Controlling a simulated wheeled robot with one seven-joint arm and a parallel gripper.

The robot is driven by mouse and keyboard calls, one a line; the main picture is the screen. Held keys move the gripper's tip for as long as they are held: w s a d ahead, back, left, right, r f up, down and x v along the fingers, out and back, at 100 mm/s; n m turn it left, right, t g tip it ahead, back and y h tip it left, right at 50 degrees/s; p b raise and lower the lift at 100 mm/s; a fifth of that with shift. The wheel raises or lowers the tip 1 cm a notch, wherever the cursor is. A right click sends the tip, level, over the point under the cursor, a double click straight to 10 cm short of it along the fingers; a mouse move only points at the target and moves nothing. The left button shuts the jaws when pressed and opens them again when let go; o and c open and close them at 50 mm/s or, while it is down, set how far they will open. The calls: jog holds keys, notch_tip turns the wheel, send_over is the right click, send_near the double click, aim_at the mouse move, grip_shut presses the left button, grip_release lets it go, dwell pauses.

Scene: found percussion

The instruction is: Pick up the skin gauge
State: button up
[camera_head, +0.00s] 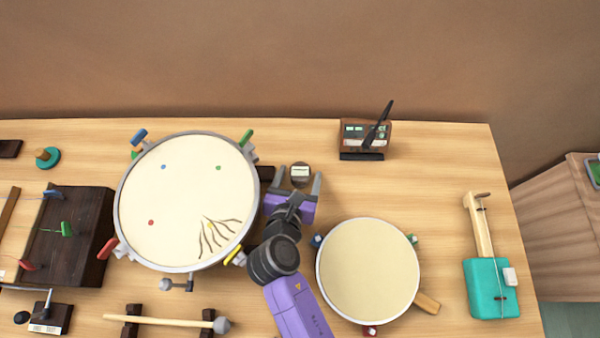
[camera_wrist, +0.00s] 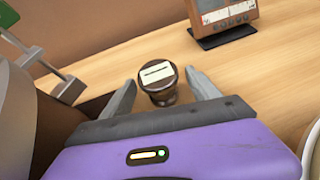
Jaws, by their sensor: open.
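The skin gauge seems to be the small dark round piece with a pale label on top (camera_head: 300,174), standing on the wooden table just right of the large drum. In the wrist view the gauge (camera_wrist: 157,80) stands upright between my fingers, with a brown body below its labelled top. My gripper (camera_head: 296,184) is open, its two grey fingers on either side of the gauge. In the wrist view my gripper (camera_wrist: 160,92) has a gap on each side of it; I see no contact. The gauge's lower part is partly hidden by the purple gripper body.
The large drum (camera_head: 180,195) with coloured tuning keys is close on the left. A smaller drum (camera_head: 368,270) is at the lower right. A wooden meter box (camera_head: 366,135) with a dark rod stands behind right. A teal string instrument (camera_head: 490,285) lies far right. Table between is clear.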

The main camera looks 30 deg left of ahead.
aim_at(300, 170)
jog(key=shift+w+a+f, duration=0.1)
jog(key=shift+w+f, duration=0.15)
jog(key=shift+w, duration=0.25)
grip_shut()
jog(key=shift+r, duration=0.2)
notch_tip(300, 170, up, 20)
jog(key=p, duration=0.2)
dwell(0.4)
